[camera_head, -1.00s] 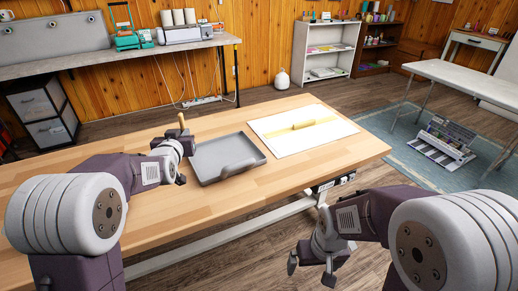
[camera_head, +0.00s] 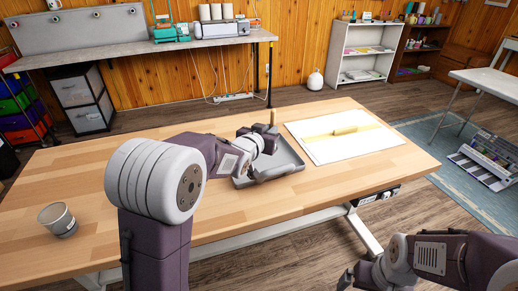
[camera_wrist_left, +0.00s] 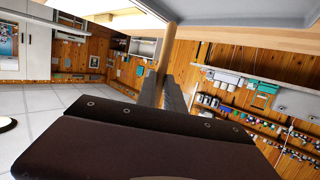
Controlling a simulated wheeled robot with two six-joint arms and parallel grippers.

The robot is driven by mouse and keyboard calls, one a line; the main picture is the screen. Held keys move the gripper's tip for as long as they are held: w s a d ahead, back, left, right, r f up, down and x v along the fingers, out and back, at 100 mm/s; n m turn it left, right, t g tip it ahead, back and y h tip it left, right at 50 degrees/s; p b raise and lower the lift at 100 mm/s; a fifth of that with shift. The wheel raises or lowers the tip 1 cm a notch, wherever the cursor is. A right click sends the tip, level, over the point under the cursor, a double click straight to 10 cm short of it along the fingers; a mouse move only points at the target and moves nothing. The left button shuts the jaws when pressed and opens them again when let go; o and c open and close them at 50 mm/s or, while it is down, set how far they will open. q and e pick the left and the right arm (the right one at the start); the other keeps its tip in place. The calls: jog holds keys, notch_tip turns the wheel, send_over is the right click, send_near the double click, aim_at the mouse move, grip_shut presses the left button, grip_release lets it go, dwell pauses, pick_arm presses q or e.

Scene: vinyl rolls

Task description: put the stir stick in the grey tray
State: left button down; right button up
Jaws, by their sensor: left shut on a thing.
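The grey tray (camera_head: 284,171) lies on the wooden table, partly hidden behind my left arm. My left gripper (camera_head: 268,134) is above the tray's far part, shut on the stir stick (camera_head: 272,117). My right gripper (camera_head: 350,280) is low at the bottom edge, mostly cut off, in front of the table.
The table's middle left is clear. A grey bench (camera_head: 120,50) stands behind.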

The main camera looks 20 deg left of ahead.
pick_arm(q)
jog(key=a+f, duration=0.1)
jog(key=f, duration=0.1)
jog(key=a+f+b, duration=0.1)
jog(key=f, duration=0.1)
jog(key=a+f+b, duration=0.1)
jog(key=a+f, duration=0.1)
jog(key=shift+w+f, duration=0.35)
jog(key=shift+r, duration=0.1)
jog(key=shift+f, duration=0.2)
jog(key=c, duration=1.5)
grip_release()
jog(key=shift+o, duration=0.2)
jog(key=shift+r, duration=0.1)
jog(key=shift+r, duration=0.1)
